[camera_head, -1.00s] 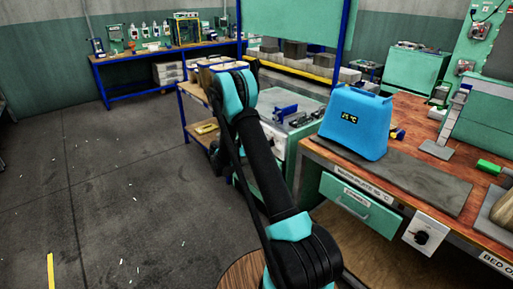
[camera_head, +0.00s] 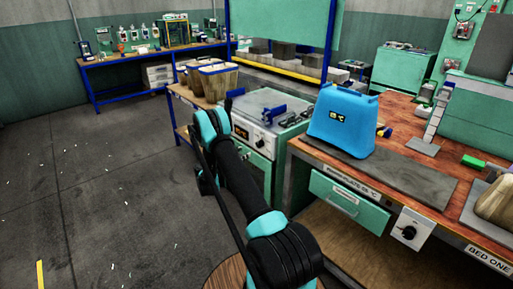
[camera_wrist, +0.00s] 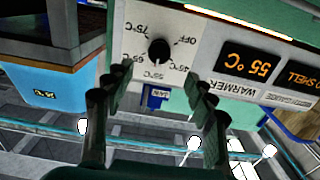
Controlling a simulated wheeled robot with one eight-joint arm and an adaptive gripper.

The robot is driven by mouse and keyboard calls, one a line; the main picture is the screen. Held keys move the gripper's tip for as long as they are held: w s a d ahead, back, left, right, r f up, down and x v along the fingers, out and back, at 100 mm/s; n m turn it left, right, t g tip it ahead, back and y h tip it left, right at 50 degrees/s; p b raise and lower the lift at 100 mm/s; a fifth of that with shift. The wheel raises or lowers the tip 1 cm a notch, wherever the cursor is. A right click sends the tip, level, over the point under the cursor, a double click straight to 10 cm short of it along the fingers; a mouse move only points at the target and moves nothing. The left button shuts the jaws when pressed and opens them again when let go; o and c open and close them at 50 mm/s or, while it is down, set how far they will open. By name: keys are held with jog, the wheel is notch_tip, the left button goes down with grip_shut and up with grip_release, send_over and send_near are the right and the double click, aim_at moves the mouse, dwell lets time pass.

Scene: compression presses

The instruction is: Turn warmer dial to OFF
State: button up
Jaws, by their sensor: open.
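The warmer dial, a round black knob (camera_wrist: 159,50), sits on a pale panel in the wrist view, which appears upside down. Its scale shows OFF and several temperature marks. No contact shows. In the head view the warmer (camera_head: 262,168) is the green cabinet right of my arm; my gripper is not clear there.
A blue case (camera_head: 342,122) stands on the wooden bench right of the warmer. Blue-handled fittings (camera_head: 272,113) lie on the warmer's top. Another dial panel (camera_head: 409,230) hangs under the bench. Open floor (camera_head: 110,190) lies to the left.

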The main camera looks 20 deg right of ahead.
aim_at(258, 145)
jog(key=x, duration=1)
jog(key=shift+w+d, duration=0.1)
jog(key=shift+d, duration=0.25)
jog(key=c, duration=1.2)
jog(key=shift+o, duration=0.2)
